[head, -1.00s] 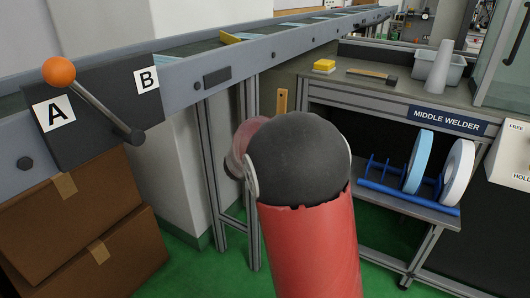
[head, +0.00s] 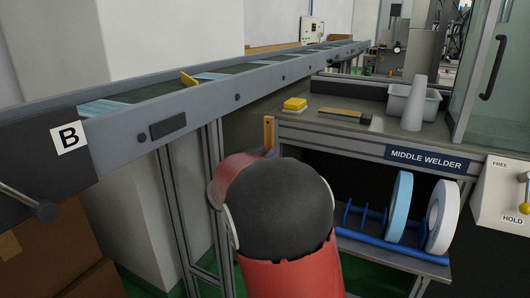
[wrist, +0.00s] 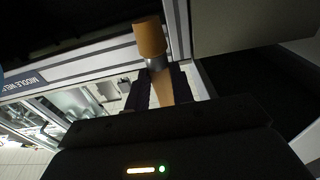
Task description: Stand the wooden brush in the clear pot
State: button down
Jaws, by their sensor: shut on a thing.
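The wooden brush (wrist: 152,42) is between the dark fingers of my gripper (wrist: 159,88) in the wrist view. It has a tan handle, a silver band and an orange-brown end. In the head view, the brush (head: 268,131) stands roughly upright beyond my red and black arm, in front of the bench's left end. My gripper is mostly hidden there by the arm. I cannot make out a clear pot for certain in either view. A pale tapered vessel (head: 412,104) stands at the grey bin on the bench.
The bench (head: 330,132), labelled MIDDLE WELDER, holds a yellow block (head: 295,104), a flat wooden item with a dark end (head: 344,115) and a grey bin (head: 433,104). A conveyor (head: 225,92) runs along the left. Reels (head: 398,208) sit on the lower shelf. A glass door (head: 480,75) stands right.

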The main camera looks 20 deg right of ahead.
jog(key=shift+f+b, duration=3.15)
jog(key=shift+f, duration=1.4)
jog(key=c, duration=1.1)
grip_release()
jog(key=shift+v, duration=3.95)
jog(key=shift+w, duration=0.1)
